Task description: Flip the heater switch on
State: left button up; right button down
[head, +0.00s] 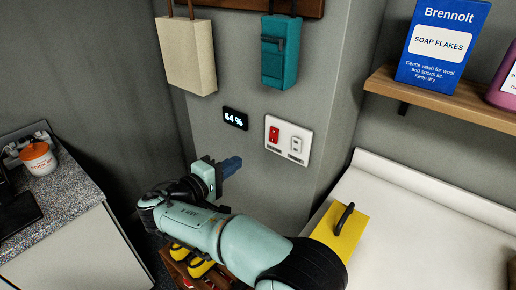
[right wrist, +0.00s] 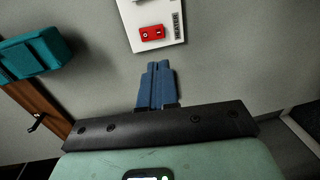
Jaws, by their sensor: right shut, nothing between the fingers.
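A white switch plate (head: 304,136) is on the grey wall. It carries a red rocker switch (head: 274,134) on its left and a white switch (head: 296,144) on its right, each above a small dark label. In the right wrist view the red switch (right wrist: 150,32) is beside a label reading "HEATER", and the plate is cut off at the top. My right gripper (head: 239,163) is shut and empty, its blue fingers pointing toward the wall, below and left of the plate. The fingers also show in the right wrist view (right wrist: 157,66), apart from the switch. My left gripper is out of view.
A cream box (head: 186,55) and a teal box (head: 280,50) hang above. A shelf (head: 440,97) with a soap flakes box (head: 442,40), and a white counter (head: 420,210) with a yellow object (head: 340,232), are at right.

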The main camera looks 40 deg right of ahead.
aim_at(272, 141)
jog(key=p+x, duration=0.1)
jog(key=x, duration=1.3)
jog(key=shift+a, duration=0.1)
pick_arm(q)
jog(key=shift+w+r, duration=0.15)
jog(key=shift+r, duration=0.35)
pick_arm(e)
jog(key=shift+f, duration=0.1)
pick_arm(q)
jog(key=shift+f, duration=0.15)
pick_arm(e)
jog(key=shift+d, duration=0.2)
jog(key=shift+w+f, duration=0.1)
